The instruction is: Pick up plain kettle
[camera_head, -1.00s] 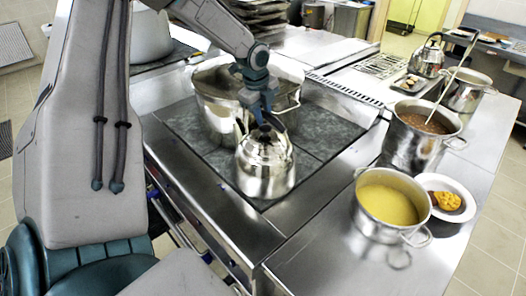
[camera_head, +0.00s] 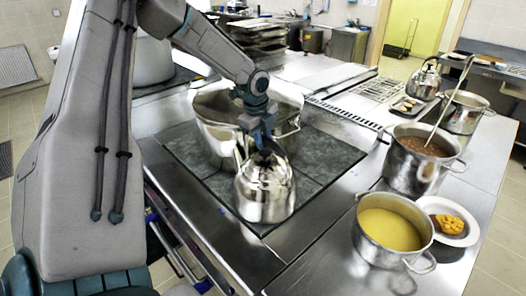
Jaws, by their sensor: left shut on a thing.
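The plain kettle (camera_head: 264,190) is shiny steel and stands upright at the front of the dark cooktop, or very slightly above it; I cannot tell which. My left gripper (camera_head: 262,146) comes down from above and is shut on the kettle's top handle, which it mostly hides. A large steel stockpot (camera_head: 215,130) is directly behind the kettle, close to it and to my gripper. My right gripper is not in view.
A pot of yellow soup (camera_head: 390,228), a plate with food (camera_head: 448,222) and a pot of brown stew (camera_head: 420,155) stand on the right counter. Another kettle (camera_head: 424,82) is farther back. Bare cooktop (camera_head: 325,150) lies right of the kettle.

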